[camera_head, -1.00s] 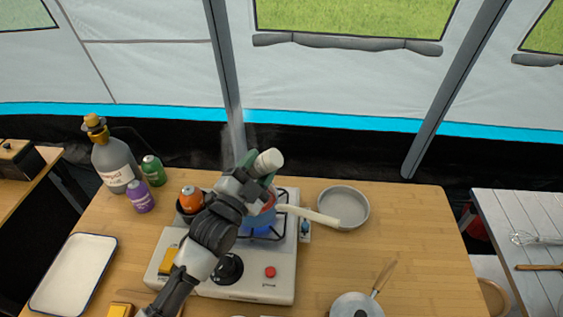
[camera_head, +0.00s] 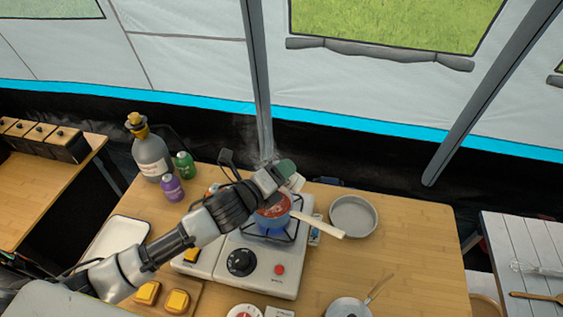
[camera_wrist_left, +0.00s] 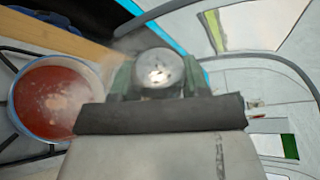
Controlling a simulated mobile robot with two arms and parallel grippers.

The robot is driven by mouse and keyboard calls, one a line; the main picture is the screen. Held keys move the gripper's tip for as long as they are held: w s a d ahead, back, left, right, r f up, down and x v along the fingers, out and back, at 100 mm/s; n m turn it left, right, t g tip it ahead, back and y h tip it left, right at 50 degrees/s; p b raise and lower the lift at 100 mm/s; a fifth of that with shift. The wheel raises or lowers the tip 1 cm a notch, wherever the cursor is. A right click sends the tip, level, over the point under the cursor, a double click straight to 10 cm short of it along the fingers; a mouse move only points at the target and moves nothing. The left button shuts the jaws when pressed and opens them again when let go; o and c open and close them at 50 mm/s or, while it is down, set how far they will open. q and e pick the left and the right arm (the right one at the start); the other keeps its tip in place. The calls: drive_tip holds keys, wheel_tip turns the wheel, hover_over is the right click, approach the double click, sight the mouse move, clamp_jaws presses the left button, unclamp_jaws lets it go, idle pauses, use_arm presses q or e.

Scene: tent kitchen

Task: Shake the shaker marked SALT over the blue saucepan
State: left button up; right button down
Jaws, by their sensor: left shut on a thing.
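The blue saucepan (camera_head: 264,221) sits on the stove's burner, with red sauce in it and a cream handle pointing right. Its rim also shows at the left of the left wrist view (camera_wrist_left: 98,83). My left gripper (camera_head: 284,172) is above the pan's back edge. It is shut on a shaker, whose pale body (camera_head: 297,182) shows just past the fingers. In the left wrist view the shaker's round metallic end (camera_wrist_left: 159,68) sits between the green fingers. No SALT marking is readable, so I cannot tell which shaker it is. My right gripper is not in view.
The white stove (camera_head: 270,275) stands mid-table. A grey bottle (camera_head: 152,158), a green bottle (camera_head: 185,166) and a purple one (camera_head: 171,188) stand behind left. An empty grey pan (camera_head: 354,216) is right of the saucepan. The table's right side is mostly clear.

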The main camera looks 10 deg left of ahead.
sight(275, 163)
use_arm(q)
drive_tip(key=r+m+y+p, duration=0.1)
drive_tip(key=m+p, duration=0.1)
drive_tip(key=p, duration=0.2)
drive_tip(key=a+r+m+y+p, duration=0.1)
drive_tip(key=r+m+p, duration=0.1)
drive_tip(key=p, duration=0.2)
drive_tip(key=shift+w+a+r+g+y+p, duration=0.15)
drive_tip(key=shift+g+y+p, duration=0.2)
drive_tip(key=shift+g+y, duration=0.05)
drive_tip(key=shift+a+r+m+p, duration=0.15)
drive_tip(key=shift+r+m+p, duration=0.1)
drive_tip(key=shift+m+p, duration=0.35)
drive_tip(key=shift+w+a+m+y+b, duration=0.1)
drive_tip(key=shift+a+m+y+b, duration=0.05)
drive_tip(key=shift+m+y+b, duration=0.45)
drive_tip(key=shift+a+r+m+y, duration=0.4)
drive_tip(key=shift+r+m+y, duration=0.25)
drive_tip(key=shift+m+y, duration=0.4)
drive_tip(key=shift+h, duration=0.25)
